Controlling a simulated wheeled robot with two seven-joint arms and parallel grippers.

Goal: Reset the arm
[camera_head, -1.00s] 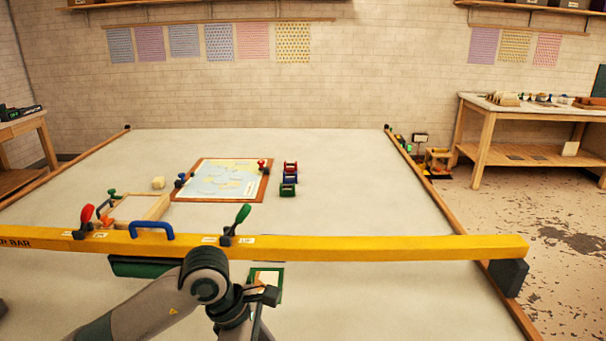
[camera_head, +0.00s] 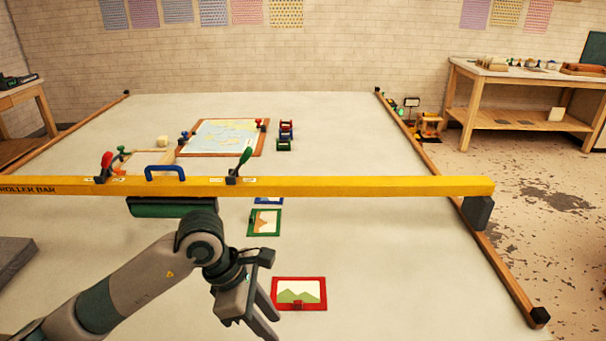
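My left arm (camera_head: 130,288) comes in from the lower left over the near part of the white table (camera_head: 390,270). My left gripper (camera_head: 268,318) points down and to the right, beside a red-framed picture (camera_head: 299,280) on its right. Its fingers show edge-on, so the gap between them is unclear. Nothing held is visible. My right gripper is not in view.
A yellow roller bar (camera_head: 380,187) with a blue handle (camera_head: 165,172) spans the table beyond my arm. A green roll (camera_head: 165,208) sits under it. A green-framed picture (camera_head: 264,222) lies nearby. The table's right part is clear.

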